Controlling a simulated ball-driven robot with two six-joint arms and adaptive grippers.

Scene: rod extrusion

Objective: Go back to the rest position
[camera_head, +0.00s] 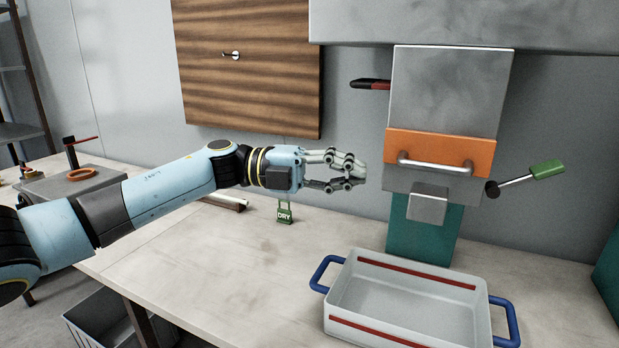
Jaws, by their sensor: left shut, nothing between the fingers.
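My left gripper (356,170) is shut with nothing between its fingers. It is held in the air above the table, just left of the grey machine with the orange band (440,146). My left arm reaches in from the left edge, stretched across the table's left half. The fingertips look close to the machine's left side, but I see no contact. My right gripper is not in the view.
A white tray (349,277) with blue handles stands on the table (200,262) below the machine. A lever with a green grip (546,169) sticks out at the machine's right. A green DRY tag (285,216) stands below my left wrist. The table's front left is clear.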

